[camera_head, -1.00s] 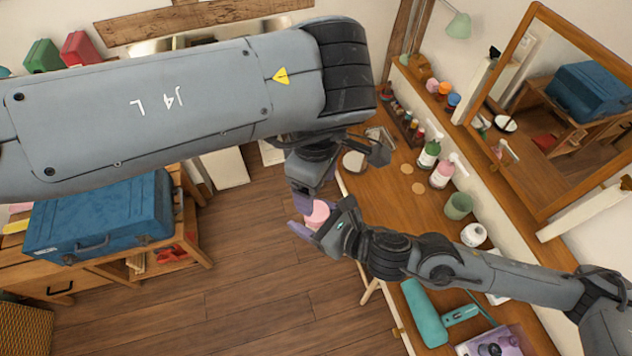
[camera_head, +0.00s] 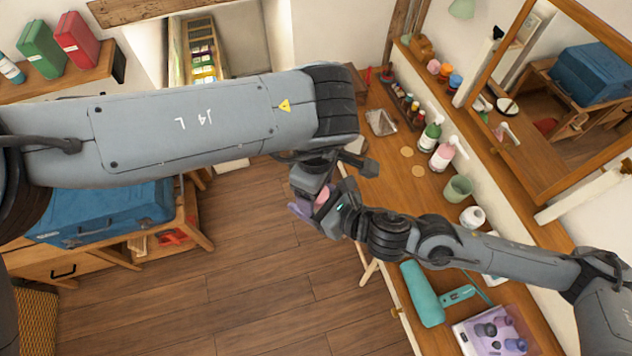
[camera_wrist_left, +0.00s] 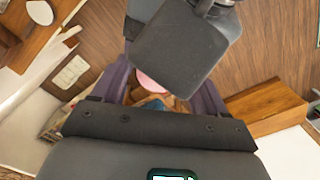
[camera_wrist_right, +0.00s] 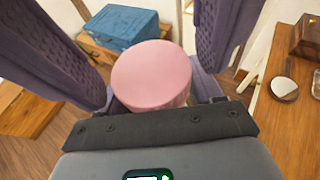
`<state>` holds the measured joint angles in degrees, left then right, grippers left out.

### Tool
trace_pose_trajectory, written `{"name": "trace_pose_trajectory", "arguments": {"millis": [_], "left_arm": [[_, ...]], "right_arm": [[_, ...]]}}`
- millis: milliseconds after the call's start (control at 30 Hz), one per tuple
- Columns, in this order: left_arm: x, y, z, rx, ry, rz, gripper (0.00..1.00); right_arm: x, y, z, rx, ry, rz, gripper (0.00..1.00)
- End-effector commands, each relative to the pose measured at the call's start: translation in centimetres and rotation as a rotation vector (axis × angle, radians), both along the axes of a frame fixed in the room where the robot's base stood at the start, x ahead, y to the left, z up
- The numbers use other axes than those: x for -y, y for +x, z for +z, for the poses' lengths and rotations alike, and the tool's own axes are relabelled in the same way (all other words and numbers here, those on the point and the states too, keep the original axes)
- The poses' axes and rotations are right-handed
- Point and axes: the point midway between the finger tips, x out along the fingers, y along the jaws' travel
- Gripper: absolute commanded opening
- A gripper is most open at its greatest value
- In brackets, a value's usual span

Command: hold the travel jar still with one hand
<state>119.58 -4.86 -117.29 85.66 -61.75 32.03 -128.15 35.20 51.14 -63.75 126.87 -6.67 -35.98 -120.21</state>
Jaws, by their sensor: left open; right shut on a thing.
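The travel jar shows as a pink round top (camera_wrist_right: 150,75) between the purple fingers of my right gripper (camera_wrist_right: 150,95) in the right wrist view. In the head view the jar (camera_head: 322,195) is a small pink patch, mostly hidden by both grippers. My right gripper (camera_head: 326,206) is shut on it, off the table's left edge, above the floor. My left gripper (camera_head: 308,196) is open, close against the jar and my right gripper. In the left wrist view a bit of pink jar (camera_wrist_left: 152,86) shows between my left fingers; my right gripper hides the rest.
The wooden dressing table (camera_head: 400,195) at right holds bottles, a green cup (camera_head: 457,188), a teal hair dryer (camera_head: 424,292) and a mirror (camera_head: 540,100). A blue suitcase (camera_head: 110,212) sits on a low wooden stand at left. Bare floor (camera_head: 250,290) lies below my grippers.

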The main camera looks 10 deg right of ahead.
Motion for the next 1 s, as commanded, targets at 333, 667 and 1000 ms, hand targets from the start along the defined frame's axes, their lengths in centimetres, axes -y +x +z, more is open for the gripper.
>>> {"name": "trace_pose_trajectory", "arguments": {"millis": [333,667,1000], "left_arm": [[-0.01,-0.01,0.01,0.000,0.000,0.000,0.46],[-0.04,0.00,0.02,0.001,0.002,-0.060,0.15],[-0.02,-0.01,-0.02,0.001,-0.002,-0.286,0.15]], "right_arm": [[-0.01,0.01,0.06,0.001,0.001,0.000,0.00],[0.00,0.03,0.05,0.001,0.001,0.000,0.00],[0.02,0.04,0.05,0.001,0.000,-0.001,0.00]]}}
